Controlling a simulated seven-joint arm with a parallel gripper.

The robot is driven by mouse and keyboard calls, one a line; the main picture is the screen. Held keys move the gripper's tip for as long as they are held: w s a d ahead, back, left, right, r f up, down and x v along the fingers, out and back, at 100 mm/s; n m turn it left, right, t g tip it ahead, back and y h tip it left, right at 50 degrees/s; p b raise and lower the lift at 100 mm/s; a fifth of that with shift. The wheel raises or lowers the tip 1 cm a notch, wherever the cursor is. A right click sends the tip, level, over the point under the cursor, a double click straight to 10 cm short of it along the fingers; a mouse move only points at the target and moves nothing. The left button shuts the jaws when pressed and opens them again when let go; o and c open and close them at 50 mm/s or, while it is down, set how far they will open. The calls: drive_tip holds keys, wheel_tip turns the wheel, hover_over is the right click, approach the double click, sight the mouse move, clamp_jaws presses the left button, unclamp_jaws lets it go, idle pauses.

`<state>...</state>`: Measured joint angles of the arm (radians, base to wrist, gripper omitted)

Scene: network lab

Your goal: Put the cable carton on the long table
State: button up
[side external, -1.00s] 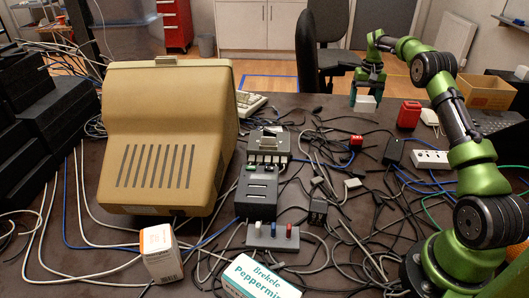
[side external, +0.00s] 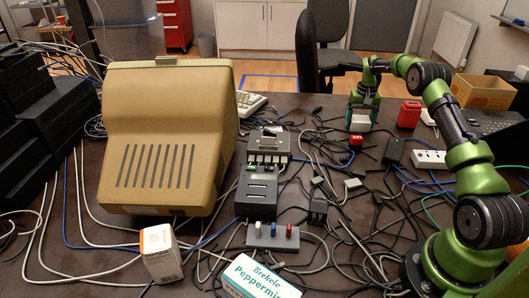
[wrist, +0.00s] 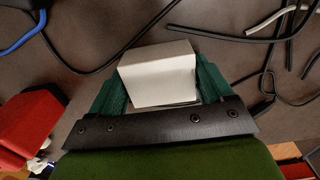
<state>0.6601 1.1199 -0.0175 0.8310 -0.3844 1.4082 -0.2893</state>
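A plain white carton (side external: 360,121), which I take to be the cable carton, is between the fingers of my gripper (side external: 363,112) at the far right part of the dark long table (side external: 290,105). In the wrist view the white carton (wrist: 158,74) sits between the two green fingers (wrist: 160,88), one against each side. Its lower part is partly hidden by my gripper. The carton is low over the table; I cannot tell whether its underside touches the surface.
Many loose cables cover the middle. A beige monitor (side external: 165,140), a white-orange box (side external: 161,254), a peppermint box (side external: 258,278) and an open cardboard box (side external: 484,90) are around. A chair (side external: 325,45) stands behind the table.

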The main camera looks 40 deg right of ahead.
sight(361, 118)
drive_tip(key=o, duration=0.3)
wheel_tip(361, 118, up, 12)
drive_tip(key=a+r+n+t, duration=0.1)
drive_tip(key=a+r+t, duration=0.1)
drive_tip(key=a+r, duration=0.9)
drive_tip(key=s+a+r+n+t, duration=0.1)
drive_tip(key=s+a+r, duration=0.15)
drive_tip(key=a, duration=0.35)
drive_tip(key=s+a+r+n+t, duration=0.1)
drive_tip(key=s+a+r, duration=0.15)
drive_tip(key=a, duration=0.45)
drive_tip(key=s+a+f+t, duration=0.1)
drive_tip(key=s+a, duration=0.4)
drive_tip(key=s+a+f+n+t+y, duration=0.1)
drive_tip(key=s+a, duration=0.4)
drive_tip(key=s, duration=0.1)
drive_tip(key=s+a+f+n+t+y, duration=0.1)
drive_tip(key=s+a, duration=0.4)
drive_tip(key=s, duration=0.1)
drive_tip(key=shift+a+f, duration=0.25)
drive_tip(key=shift+f, duration=0.05)
drive_tip(key=shift+s+a+f, duration=0.15)
drive_tip(key=shift+s+f, duration=0.2)
drive_tip(key=shift+c, duration=1)
